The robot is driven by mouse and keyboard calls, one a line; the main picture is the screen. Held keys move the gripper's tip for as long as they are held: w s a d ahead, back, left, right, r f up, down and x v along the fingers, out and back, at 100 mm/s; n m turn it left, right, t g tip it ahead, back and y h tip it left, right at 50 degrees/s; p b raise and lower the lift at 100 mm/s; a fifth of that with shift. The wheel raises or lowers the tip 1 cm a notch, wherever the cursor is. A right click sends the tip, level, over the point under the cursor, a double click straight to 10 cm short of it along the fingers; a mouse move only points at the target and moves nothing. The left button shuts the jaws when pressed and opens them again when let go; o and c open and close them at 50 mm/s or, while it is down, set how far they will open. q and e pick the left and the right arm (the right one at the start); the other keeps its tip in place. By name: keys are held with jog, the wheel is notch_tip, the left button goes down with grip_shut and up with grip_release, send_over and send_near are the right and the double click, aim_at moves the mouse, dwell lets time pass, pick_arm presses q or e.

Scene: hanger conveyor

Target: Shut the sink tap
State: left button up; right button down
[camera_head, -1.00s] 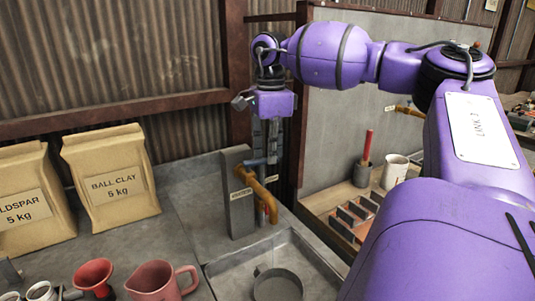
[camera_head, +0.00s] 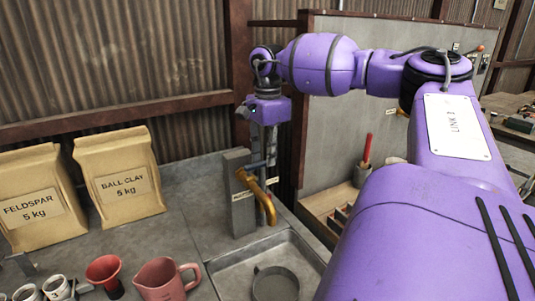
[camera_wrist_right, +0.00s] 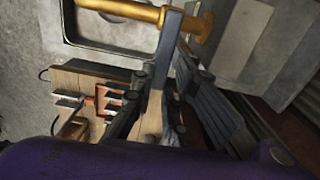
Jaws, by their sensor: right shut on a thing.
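The sink tap has a brass spout (camera_head: 262,199) that bends down over the sink from a grey upright block (camera_head: 236,205). Its blue-grey lever (camera_head: 254,165) sits above the spout. In the right wrist view the lever (camera_wrist_right: 160,60) runs down from the brass body between the fingers. My right gripper (camera_head: 265,158) is above the spout, shut on the lever, with its fingers pointing down. The fingers partly hide the lever's end. My left gripper is not in view.
The grey sink (camera_head: 232,279) holds a grey pot (camera_head: 276,284). At left stand two clay bags (camera_head: 118,178), a red funnel (camera_head: 104,270) and a pink jug (camera_head: 160,280). A metal panel (camera_head: 352,85) rises to the right of the tap.

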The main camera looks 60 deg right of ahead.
jog(key=c, duration=1.7)
grip_release()
jog(key=shift+r, duration=6.05)
